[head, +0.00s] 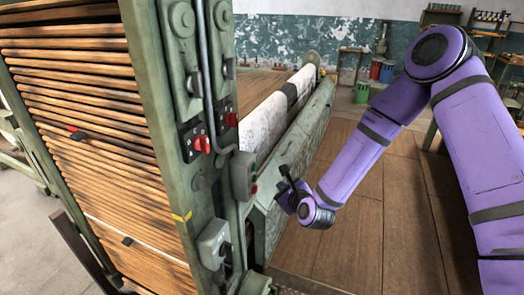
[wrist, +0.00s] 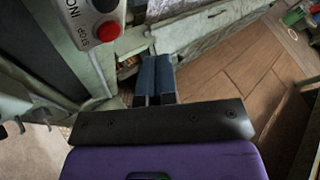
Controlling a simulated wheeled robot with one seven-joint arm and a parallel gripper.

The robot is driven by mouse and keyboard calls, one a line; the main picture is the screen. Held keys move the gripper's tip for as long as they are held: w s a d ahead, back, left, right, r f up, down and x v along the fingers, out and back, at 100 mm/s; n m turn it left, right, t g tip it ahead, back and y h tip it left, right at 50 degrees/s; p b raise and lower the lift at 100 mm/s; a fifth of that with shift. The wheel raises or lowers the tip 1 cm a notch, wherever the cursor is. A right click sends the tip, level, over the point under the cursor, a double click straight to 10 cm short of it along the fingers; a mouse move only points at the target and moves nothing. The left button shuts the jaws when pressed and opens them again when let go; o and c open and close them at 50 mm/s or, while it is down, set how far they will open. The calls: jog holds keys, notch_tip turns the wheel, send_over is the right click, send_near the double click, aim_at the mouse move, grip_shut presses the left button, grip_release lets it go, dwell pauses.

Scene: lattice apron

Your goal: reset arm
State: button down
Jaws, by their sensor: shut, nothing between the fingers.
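My arm is purple with black bands and comes in from the right in the head view, bent down to the machine's front. My gripper (head: 284,172) is close to a small grey button box (head: 242,176) on the green machine post. In the wrist view my gripper (wrist: 155,62) shows two dark blue-grey fingers shut together with nothing between them. The button box (wrist: 92,12) with its red stop button (wrist: 108,31) is up and left of the fingertips there. The fingertips look apart from the box, though the exact gap is hard to judge.
The green machine frame (head: 160,110) holds stacked wooden slats (head: 90,120) and red rotary switches (head: 201,144). A pale roll (head: 265,122) lies along the machine behind my gripper. Brown floor (head: 355,235) is open to the right. Coloured cans (head: 376,68) stand far back.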

jog(key=s+d+r+n+g+h, duration=0.2)
jog(key=s+d+r+n, duration=0.1)
jog(key=d+r+n, duration=0.65)
jog(key=s+d+r+n+g+h, duration=0.25)
jog(key=d+r+n, duration=0.35)
jog(key=r, duration=0.7)
jog(key=s+d+r+n+g, duration=0.1)
jog(key=s+d+r+n, duration=0.2)
jog(key=s, duration=0.6)
jog(key=s+d+r+n+g+h, duration=0.1)
jog(key=s+d+r+n, duration=0.2)
jog(key=s, duration=0.6)
jog(key=s+d+r+n+g+h, duration=0.1)
jog(key=s+d+r+n, duration=0.2)
jog(key=s, duration=0.6)
notch_tip(320, 180, up, 3)
jog(key=d, duration=0.2)
jog(key=shift+s+d+n, duration=0.35)
jog(key=shift+s, duration=0.05)
